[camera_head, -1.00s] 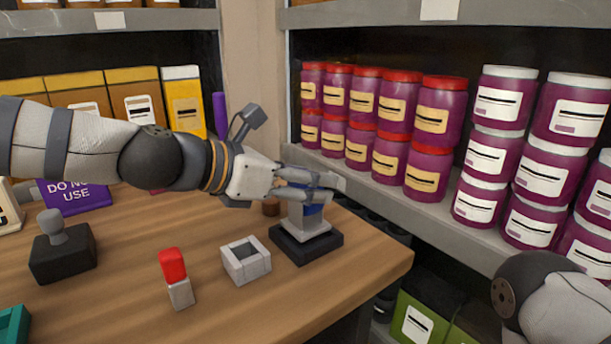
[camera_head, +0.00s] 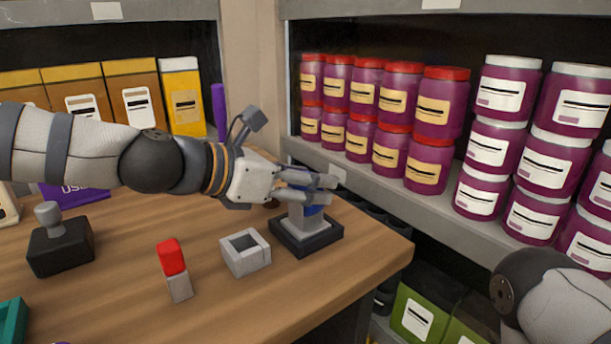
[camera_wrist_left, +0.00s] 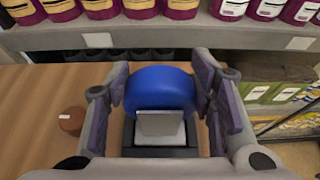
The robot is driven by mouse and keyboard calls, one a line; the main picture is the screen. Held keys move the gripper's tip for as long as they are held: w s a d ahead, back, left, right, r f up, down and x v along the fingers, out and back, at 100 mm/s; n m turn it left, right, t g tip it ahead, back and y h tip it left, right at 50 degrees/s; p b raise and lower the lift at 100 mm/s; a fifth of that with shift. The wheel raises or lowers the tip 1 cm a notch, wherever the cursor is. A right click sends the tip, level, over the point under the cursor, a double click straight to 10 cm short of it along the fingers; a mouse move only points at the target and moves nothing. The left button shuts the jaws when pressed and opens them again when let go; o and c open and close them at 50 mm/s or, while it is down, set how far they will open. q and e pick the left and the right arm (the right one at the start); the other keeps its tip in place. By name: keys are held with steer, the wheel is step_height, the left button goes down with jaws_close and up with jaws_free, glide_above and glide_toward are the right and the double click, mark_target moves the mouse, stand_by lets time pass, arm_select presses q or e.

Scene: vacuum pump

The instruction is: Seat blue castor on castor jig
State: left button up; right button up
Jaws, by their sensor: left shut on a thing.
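The castor jig (camera_head: 315,243) is a dark square base with a grey upright, near the table's right edge. The blue castor (camera_head: 314,210) is a rounded blue piece at the upright, partly hidden by fingers. In the left wrist view the blue castor (camera_wrist_left: 160,88) sits between the two fingers, behind a grey block, with the jig's dark base (camera_wrist_left: 160,152) below. My left gripper (camera_head: 318,190) is shut on the castor, directly over the jig. I cannot tell whether the castor rests fully on the jig. My right gripper is out of view; only part of that arm shows at lower right.
A grey hollow square block (camera_head: 245,252) and a red-topped grey block (camera_head: 173,268) stand left of the jig. A small brown round item (camera_wrist_left: 71,121) lies beside the gripper. Shelves of purple jars (camera_head: 435,120) stand behind and right.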

arm_select(q)
steer(key=shift+f, duration=0.2)
stand_by(0.5)
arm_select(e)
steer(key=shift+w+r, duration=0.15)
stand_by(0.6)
arm_select(q)
steer(key=o, duration=1.7)
steer(key=shift+f, duration=0.1)
steer(key=shift+o, duration=0.2)
steer(key=shift+r+p, duration=1.55)
steer(key=shift+r, duration=2.9)
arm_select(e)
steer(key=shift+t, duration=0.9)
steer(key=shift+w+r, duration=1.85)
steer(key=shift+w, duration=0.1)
